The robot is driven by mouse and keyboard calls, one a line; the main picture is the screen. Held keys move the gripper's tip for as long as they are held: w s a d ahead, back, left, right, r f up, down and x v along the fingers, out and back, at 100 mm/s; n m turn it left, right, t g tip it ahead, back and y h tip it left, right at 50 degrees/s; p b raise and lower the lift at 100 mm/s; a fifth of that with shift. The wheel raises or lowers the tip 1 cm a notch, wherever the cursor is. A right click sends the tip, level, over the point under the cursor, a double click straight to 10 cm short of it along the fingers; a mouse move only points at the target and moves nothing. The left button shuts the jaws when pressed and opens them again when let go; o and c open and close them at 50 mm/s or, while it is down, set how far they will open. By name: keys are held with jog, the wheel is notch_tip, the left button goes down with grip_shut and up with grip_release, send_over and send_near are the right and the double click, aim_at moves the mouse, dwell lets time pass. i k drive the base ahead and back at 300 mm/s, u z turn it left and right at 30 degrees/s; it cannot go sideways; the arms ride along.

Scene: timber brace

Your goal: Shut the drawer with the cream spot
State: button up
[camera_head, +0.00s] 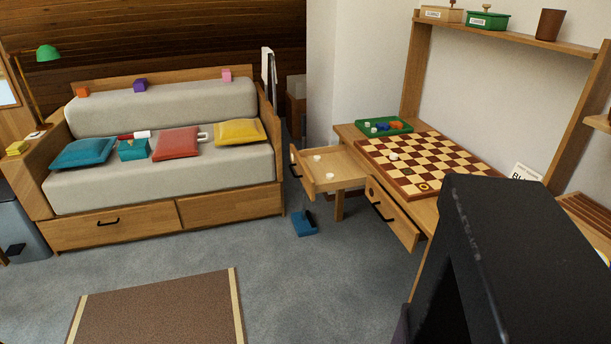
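The wooden desk (346,131) at the right has two drawers in view. The left drawer (345,176) is pulled well out, and pale round pieces lie inside it. Its front (301,173) faces left and is seen at a steep angle, with a dark handle; I cannot make out a spot on it. The right drawer (397,220) has a dark bar handle and a small round mark near its upper left corner, whose colour I cannot tell for sure. My gripper is not clearly in view; a large black part, likely mine, fills the lower right.
A checkered game board (430,160) and a green tray (384,127) sit on the desk. A blue object (304,224) stands on the floor below the open drawer. A daybed (160,185) stands at the left, and a brown rug (155,310) lies in front. Grey floor between is clear.

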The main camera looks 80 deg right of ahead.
aim_at(349, 171)
jog(key=u, duration=0.15)
jog(key=k, duration=0.65)
jog(key=z, duration=2.45)
jog(key=i, duration=1)
